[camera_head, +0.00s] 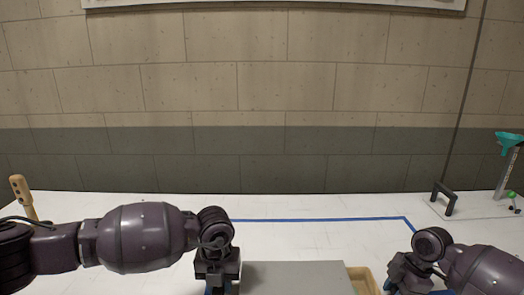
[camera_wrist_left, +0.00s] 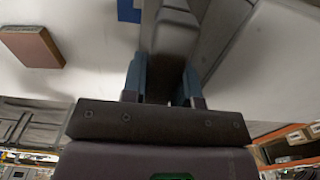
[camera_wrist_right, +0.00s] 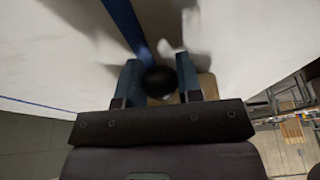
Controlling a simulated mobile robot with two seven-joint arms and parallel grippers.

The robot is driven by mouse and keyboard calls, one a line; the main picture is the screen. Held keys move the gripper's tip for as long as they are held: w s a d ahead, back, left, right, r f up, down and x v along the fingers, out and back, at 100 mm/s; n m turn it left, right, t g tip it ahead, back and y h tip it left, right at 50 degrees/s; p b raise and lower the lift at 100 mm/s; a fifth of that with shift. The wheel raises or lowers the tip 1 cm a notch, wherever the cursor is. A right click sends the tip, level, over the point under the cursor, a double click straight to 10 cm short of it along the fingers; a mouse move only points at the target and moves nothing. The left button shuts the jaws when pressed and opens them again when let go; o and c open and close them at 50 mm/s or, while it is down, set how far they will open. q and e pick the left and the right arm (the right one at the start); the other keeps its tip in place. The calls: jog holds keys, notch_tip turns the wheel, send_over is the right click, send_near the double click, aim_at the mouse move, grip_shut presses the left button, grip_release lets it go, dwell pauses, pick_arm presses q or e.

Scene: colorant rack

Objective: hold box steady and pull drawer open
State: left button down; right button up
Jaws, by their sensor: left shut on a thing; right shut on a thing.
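The grey box (camera_head: 295,278) stands at the front of the white table, cut off by the lower edge of the head view. A tan wooden drawer (camera_head: 362,279) sticks out from its right side. My left gripper (camera_wrist_left: 162,78) is shut on a grey part of the box (camera_wrist_left: 176,28), which runs between its fingers. My right gripper (camera_wrist_right: 159,78) is shut on a round black knob (camera_wrist_right: 158,82), with tan wood just beyond it. In the head view both fingertips are low at the picture's edge and mostly hidden.
A blue tape line (camera_head: 310,219) crosses the white table (camera_head: 120,205) behind the box. A wooden-handled tool (camera_head: 20,190) stands at far left. A black handle (camera_head: 444,197) and a stand with a teal funnel (camera_head: 508,142) are at far right. The table behind the box is clear.

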pick_arm(q)
jog(key=shift+a, duration=0.1)
pick_arm(e)
jog(key=shift+d, duration=2.5)
